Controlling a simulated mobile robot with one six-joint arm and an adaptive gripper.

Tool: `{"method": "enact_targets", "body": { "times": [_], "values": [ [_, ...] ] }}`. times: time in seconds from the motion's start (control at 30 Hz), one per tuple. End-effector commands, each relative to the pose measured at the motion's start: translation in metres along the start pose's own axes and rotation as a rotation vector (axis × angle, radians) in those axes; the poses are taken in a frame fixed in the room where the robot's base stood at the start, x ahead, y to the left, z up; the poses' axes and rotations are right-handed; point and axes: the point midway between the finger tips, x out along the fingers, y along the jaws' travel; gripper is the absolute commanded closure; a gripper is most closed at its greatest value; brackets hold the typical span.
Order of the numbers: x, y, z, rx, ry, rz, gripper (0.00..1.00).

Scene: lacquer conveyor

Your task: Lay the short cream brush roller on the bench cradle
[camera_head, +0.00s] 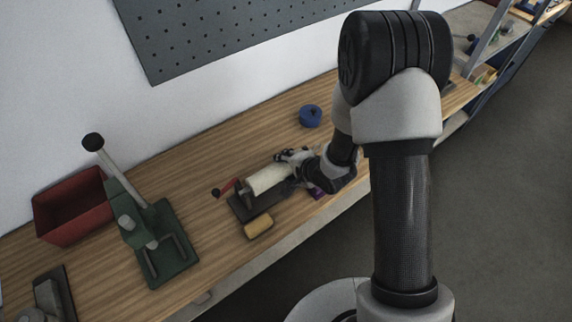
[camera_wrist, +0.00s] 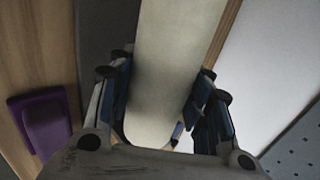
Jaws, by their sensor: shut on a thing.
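The cream roller (camera_head: 268,178) is held lengthwise over a dark bench cradle (camera_head: 244,210) with a red crank handle (camera_head: 226,187) at its left end. I cannot tell whether the roller rests on the cradle or hangs just above it. My gripper (camera_head: 293,160) is shut on the roller's right end. In the wrist view the roller (camera_wrist: 165,75) runs between both fingers of my gripper (camera_wrist: 160,105), up past the top edge. A dark strip (camera_wrist: 105,30), likely the cradle's base, lies to its left. My gripper partly hides the roller's near end.
A tan roller-like piece (camera_head: 258,226) lies in front of the cradle. A purple block (camera_wrist: 45,125) sits close to my gripper. A blue round object (camera_head: 310,116) stands behind. A green lever press (camera_head: 155,235) and red bin (camera_head: 73,207) stand left. Bare wood (camera_head: 215,160) lies behind the cradle.

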Motion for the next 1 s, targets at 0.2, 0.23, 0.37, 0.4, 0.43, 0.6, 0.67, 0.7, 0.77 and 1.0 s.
{"method": "enact_targets", "body": {
  "times": [0.2, 0.23, 0.37, 0.4, 0.43, 0.6, 0.67, 0.7, 0.77, 1.0],
  "values": [
    [0.0, -0.001, 0.0, 0.0, 0.0, -0.002, 0.45],
    [0.0, -0.001, 0.0, 0.0, 0.0, -0.001, 0.43],
    [0.0, 0.0, 0.0, -0.001, 0.0, -0.001, 0.34],
    [0.0, 0.0, 0.0, 0.0, 0.0, -0.001, 0.31],
    [0.0, 0.0, 0.0, -0.001, 0.0, -0.001, 0.31],
    [0.0, 0.0, 0.0, -0.001, 0.0, -0.001, 0.31],
    [0.0, 0.001, 0.0, 0.0, 0.0, 0.001, 0.31],
    [0.0, 0.0, 0.0, 0.0, 0.0, 0.001, 0.31],
    [-0.002, 0.0, 0.0, 0.0, 0.0, 0.0, 0.31],
    [-0.038, -0.001, -0.001, 0.0, 0.003, -0.003, 0.31]
  ]
}}
